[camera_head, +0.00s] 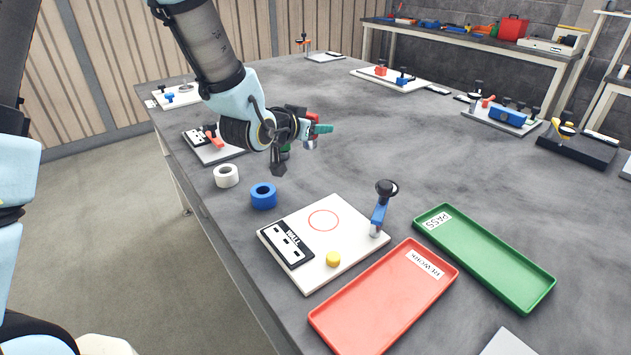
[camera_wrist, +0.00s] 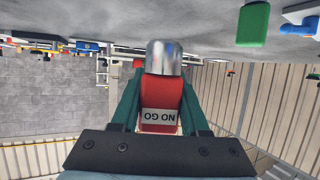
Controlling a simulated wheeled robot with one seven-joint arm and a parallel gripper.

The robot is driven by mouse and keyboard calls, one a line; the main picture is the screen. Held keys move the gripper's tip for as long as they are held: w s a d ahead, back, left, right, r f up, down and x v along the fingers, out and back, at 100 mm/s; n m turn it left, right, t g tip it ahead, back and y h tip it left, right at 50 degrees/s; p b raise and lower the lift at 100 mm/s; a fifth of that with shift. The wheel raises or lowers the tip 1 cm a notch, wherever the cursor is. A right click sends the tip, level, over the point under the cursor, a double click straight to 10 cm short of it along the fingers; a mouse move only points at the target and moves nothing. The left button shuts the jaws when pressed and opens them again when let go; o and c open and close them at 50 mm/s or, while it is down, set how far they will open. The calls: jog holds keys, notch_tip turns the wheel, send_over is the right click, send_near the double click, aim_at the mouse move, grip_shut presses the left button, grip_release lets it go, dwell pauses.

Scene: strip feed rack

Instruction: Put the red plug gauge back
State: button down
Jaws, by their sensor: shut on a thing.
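The red plug gauge (camera_wrist: 163,104) is between my gripper's teal fingers in the wrist view, with its "NO GO" label facing the camera and its silver end pointing away from the palm. In the head view, part of its red body (camera_head: 313,137) shows beside my gripper (camera_head: 314,128), above the table. My gripper (camera_wrist: 160,100) is shut on it. A green piece, perhaps another gauge (camera_head: 285,153), shows below my gripper in the head view, and a green block shape (camera_wrist: 253,25) shows at the wrist view's top right. My arm hides part of the area behind it.
A white board (camera_head: 350,240) with a black "WALL" panel, red circle, yellow knob and blue-handled clamp lies in front. A blue ring (camera_head: 263,205) and white ring (camera_head: 218,184) lie left of it. Red (camera_head: 345,325) and green (camera_head: 485,270) trays stand nearer right. The table's centre is clear.

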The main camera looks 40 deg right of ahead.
jog(key=p, duration=0.2)
send_over(317, 178)
notch_tip(317, 178, down, 9)
jog(key=shift+d, duration=0.1)
jog(key=shift+w+f, duration=0.1)
jog(key=shift+f, duration=0.3)
jog(key=shift+f, duration=0.2)
jog(key=shift+c, duration=2)
grip_release()
jog(key=shift+r, duration=0.15)
